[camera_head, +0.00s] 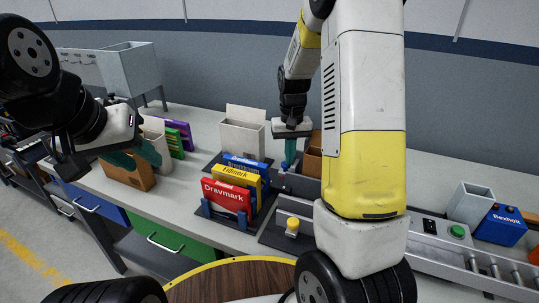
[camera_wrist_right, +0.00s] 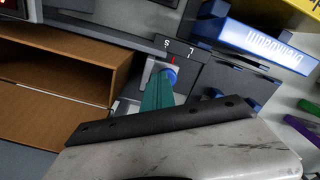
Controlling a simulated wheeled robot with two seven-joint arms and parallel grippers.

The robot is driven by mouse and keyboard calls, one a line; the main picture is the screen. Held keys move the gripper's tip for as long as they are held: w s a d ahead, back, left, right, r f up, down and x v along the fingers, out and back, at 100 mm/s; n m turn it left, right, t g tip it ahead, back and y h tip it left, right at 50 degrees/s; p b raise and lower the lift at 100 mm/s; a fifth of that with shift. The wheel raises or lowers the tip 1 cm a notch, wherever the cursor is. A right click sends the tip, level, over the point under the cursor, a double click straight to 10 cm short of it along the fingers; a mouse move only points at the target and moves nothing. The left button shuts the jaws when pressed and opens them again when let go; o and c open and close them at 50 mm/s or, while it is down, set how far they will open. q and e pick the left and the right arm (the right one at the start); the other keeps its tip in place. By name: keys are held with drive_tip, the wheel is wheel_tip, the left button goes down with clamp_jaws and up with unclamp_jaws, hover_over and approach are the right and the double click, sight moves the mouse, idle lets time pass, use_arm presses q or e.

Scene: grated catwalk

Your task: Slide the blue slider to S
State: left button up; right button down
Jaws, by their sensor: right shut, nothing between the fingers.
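The blue slider (camera_head: 284,167) is a small blue knob on a dark panel beyond the book rack. In the right wrist view the blue slider (camera_wrist_right: 171,74) is partly hidden by my green fingertips. A red mark beside it lies near the white labels S and 7 on the panel (camera_wrist_right: 181,50), seemingly between them. My right gripper (camera_head: 290,160) points down, its fingers shut and empty, at or against the knob; contact is unclear. My left gripper (camera_head: 138,160) is off to the left, fingers apart and empty, near a brown box.
Red, yellow and blue books (camera_head: 227,196) stand in a rack left of the panel. A yellow knob (camera_head: 292,226) sits on a dark plate nearer. An open brown box (camera_wrist_right: 60,80) stands close beside the slider. A beige bin (camera_head: 243,137) is behind.

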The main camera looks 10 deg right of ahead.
drive_tip(key=shift+s+d, duration=0.2)
drive_tip(key=shift+d, duration=0.05)
idle(0.3)
wheel_tip(320, 180, up, 6)
idle(0.7)
drive_tip(key=shift+r, duration=0.1)
drive_tip(key=s+a+r+t+y, duration=0.1)
drive_tip(key=s+a+r+t, duration=0.2)
drive_tip(key=s+r, duration=0.3)
drive_tip(key=s+a+r+n+t+y, duration=0.1)
drive_tip(key=s+a+r+t, duration=0.2)
drive_tip(key=s+r, duration=0.4)
drive_tip(key=s, duration=0.8)
drive_tip(key=shift+s+a, duration=0.2)
